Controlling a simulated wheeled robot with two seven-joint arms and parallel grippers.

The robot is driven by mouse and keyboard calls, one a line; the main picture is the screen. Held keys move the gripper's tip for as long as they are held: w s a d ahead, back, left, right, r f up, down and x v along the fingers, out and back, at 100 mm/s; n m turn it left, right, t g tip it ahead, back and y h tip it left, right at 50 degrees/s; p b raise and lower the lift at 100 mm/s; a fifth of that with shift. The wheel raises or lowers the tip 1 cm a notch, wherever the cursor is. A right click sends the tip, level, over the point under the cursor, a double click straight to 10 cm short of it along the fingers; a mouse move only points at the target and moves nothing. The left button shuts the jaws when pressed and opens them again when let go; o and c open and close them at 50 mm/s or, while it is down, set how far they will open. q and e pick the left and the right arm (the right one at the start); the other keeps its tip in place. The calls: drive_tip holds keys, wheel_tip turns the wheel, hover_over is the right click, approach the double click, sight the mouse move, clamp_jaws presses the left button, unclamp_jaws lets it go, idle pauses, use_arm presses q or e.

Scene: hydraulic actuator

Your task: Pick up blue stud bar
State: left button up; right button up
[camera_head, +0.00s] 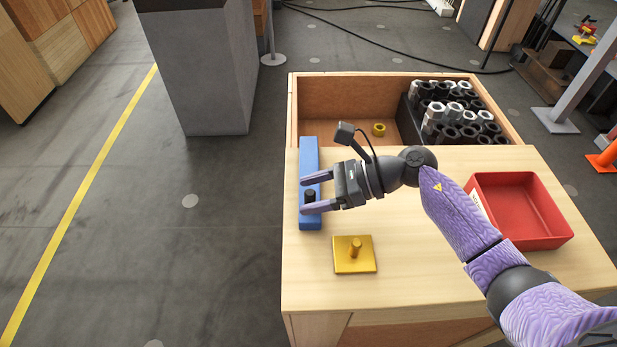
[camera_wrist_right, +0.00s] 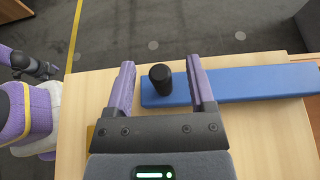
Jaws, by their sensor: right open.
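The blue stud bar (camera_head: 309,157) lies flat along the left edge of the wooden table, with a black stud (camera_head: 310,195) standing near its front end. My right gripper (camera_head: 303,193) is open, with one purple finger on each side of the black stud. The right wrist view shows the blue bar (camera_wrist_right: 255,83) running to the right and the stud (camera_wrist_right: 160,77) between the open fingers (camera_wrist_right: 164,80). My left gripper does not show in the head view.
A yellow plate with a peg (camera_head: 345,265) lies just in front of the gripper. A red bin (camera_head: 545,232) stands at the table's right. Behind is a recessed wooden box (camera_head: 340,97) holding a yellow ring (camera_head: 379,129) and several black and silver nuts (camera_head: 450,112).

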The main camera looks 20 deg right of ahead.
drive_tip(key=shift+w+a+f, duration=0.1)
drive_tip(key=shift+a, duration=0.2)
clamp_jaws()
idle(0.5)
idle(0.7)
